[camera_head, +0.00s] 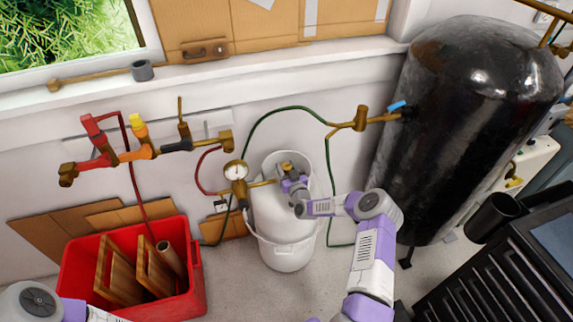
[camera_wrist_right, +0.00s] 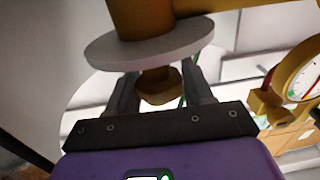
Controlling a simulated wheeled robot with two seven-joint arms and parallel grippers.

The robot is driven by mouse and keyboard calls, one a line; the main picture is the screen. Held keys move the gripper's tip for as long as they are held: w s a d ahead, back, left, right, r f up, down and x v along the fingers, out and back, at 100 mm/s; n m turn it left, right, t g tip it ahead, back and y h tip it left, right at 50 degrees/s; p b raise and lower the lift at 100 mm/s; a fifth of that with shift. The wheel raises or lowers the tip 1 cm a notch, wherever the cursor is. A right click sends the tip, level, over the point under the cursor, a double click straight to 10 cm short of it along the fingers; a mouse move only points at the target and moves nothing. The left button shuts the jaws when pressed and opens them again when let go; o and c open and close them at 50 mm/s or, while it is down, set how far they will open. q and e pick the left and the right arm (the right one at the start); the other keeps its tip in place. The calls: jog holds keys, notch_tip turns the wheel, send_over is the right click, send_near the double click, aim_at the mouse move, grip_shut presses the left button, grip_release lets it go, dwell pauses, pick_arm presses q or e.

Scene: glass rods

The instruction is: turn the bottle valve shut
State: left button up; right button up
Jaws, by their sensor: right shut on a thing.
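My right gripper (camera_head: 291,181) is at the bottle top. In the right wrist view, its two dark fingers (camera_wrist_right: 161,90) are shut on the brass valve knob (camera_wrist_right: 160,84), beside a pale round disc (camera_wrist_right: 150,43). My left gripper is out of view.
A red crate (camera_head: 195,290) with wooden pieces stands at the left. A green hose (camera_head: 285,108) loops behind the bottle. A large black tank (camera_head: 450,130) stands at the right.

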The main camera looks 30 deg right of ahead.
jog(key=shift+a+m+g+h+p, duration=0.15)
jog(key=shift+m+g+h+p, duration=0.15)
jog(key=shift+m+h, duration=0.55)
jog(key=shift+f+m+g+h, duration=0.15)
jog(key=shift+m+g+h, duration=0.4)
jog(key=shift+h, duration=0.8)
jog(key=shift+s+p, duration=0.1)
jog(key=shift+p, duration=0.2)
